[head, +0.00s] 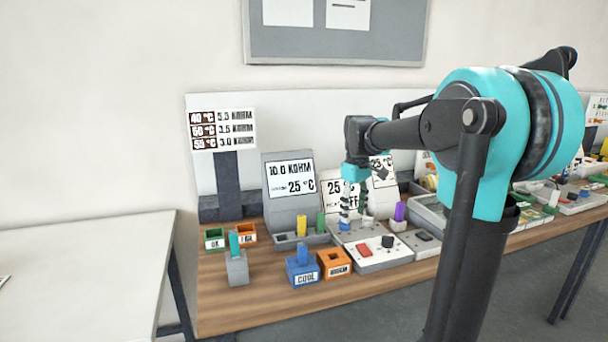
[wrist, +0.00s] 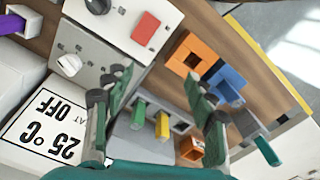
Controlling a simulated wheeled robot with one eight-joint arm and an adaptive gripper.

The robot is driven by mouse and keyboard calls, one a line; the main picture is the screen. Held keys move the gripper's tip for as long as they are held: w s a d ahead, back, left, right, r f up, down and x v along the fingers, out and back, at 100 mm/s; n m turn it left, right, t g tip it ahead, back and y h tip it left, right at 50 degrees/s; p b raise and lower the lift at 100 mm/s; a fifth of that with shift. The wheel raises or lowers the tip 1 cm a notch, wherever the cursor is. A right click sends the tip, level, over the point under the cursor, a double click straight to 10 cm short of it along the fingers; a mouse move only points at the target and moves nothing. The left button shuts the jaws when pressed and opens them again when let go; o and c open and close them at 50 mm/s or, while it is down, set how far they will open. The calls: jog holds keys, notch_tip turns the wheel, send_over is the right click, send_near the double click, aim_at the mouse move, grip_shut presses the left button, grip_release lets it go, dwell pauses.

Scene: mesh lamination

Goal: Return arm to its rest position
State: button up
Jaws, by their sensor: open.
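My gripper (head: 356,214) hangs pointing down over the wooden bench, in front of the grey display panels. In the wrist view my gripper (wrist: 157,80) is open, its two fingers spread wide with nothing between the tips. Beyond the fingers, a grey holder (wrist: 132,146) carries a green peg (wrist: 138,112) and a yellow peg (wrist: 162,125). The same yellow peg (head: 301,225) and green peg (head: 320,222) stand upright left of my gripper in the head view. My arm reaches in from the right and hides part of the bench.
A blue box (head: 302,273) labelled COOL, an orange box (head: 335,264) and a grey block with a teal peg (head: 234,243) stand near the front. A white control box (head: 371,256) has a red button and black knob.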

jog(key=s+d+f+m+t, duration=0.2)
jog(key=s+f+m, duration=0.2)
jog(key=s+f, duration=0.6)
jog(key=s+d+f+m+t, duration=0.2)
jog(key=s+f+m, duration=0.2)
jog(key=s+f, duration=0.7)
jog(key=shift+s, duration=0.85)
